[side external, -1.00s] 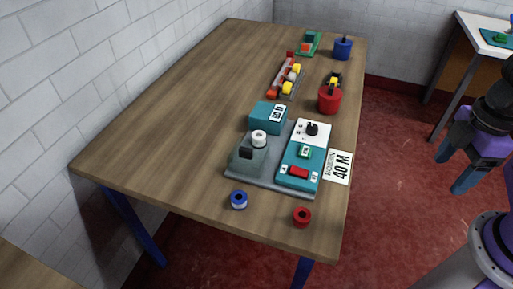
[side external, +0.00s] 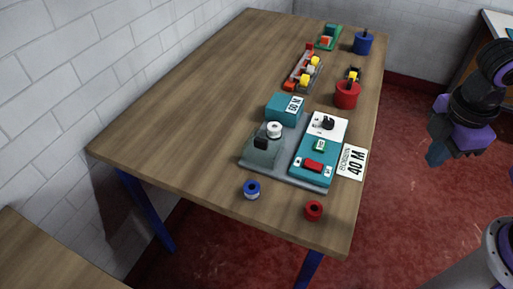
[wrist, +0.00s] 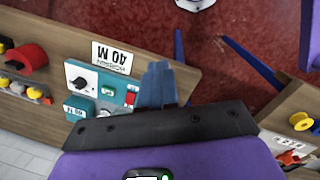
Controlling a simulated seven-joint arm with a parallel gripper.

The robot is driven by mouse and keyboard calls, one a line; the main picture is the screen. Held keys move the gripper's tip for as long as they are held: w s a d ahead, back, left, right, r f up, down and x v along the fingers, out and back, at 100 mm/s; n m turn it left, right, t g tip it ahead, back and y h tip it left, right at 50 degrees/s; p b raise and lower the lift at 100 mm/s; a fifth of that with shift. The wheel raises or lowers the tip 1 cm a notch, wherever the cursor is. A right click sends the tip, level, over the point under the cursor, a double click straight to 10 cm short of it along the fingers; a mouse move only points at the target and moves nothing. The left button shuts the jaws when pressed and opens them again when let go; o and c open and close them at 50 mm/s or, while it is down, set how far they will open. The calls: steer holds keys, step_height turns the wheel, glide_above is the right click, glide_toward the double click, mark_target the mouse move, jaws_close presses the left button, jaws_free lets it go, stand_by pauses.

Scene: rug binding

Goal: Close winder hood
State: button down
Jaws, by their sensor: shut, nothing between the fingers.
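The winder stands on a grey base plate (side external: 285,176) near the table's front right edge in the side view. A teal box with a number display (side external: 280,107) is at its back. A grey-green housing (side external: 262,153) with a black block is at the front left, beside a white spool (side external: 274,129). I cannot tell which part is the hood or how far it stands open. The teal control panel (side external: 304,173) has a red switch; it also shows in the wrist view (wrist: 106,79). My gripper (side external: 435,155) is shut and empty, off the table's right side; its fingertips (wrist: 157,66) point toward the table edge.
A blue spool (side external: 252,189) and a red spool (side external: 313,211) lie before the winder. A "40 M" card (side external: 353,162) lies at its right. Red (side external: 347,95) and blue (side external: 363,43) pots stand behind. The table's left half is clear.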

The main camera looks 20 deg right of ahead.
steer(key=w+a+f+n+t+h, duration=0.2)
steer(key=w+a+n+h, duration=0.1)
steer(key=w+a, duration=0.55)
steer(key=w+a+f+n+t+h, duration=0.2)
steer(key=w+a+n, duration=0.25)
steer(key=a, duration=0.65)
steer(key=n+t+h, duration=0.4)
steer(key=n+t, duration=0.1)
steer(key=t, duration=0.1)
glide_toward(260, 145)
steer(key=x, duration=0.5)
steer(key=shift+w+d+f, duration=0.15)
steer(key=shift+w+d, duration=0.35)
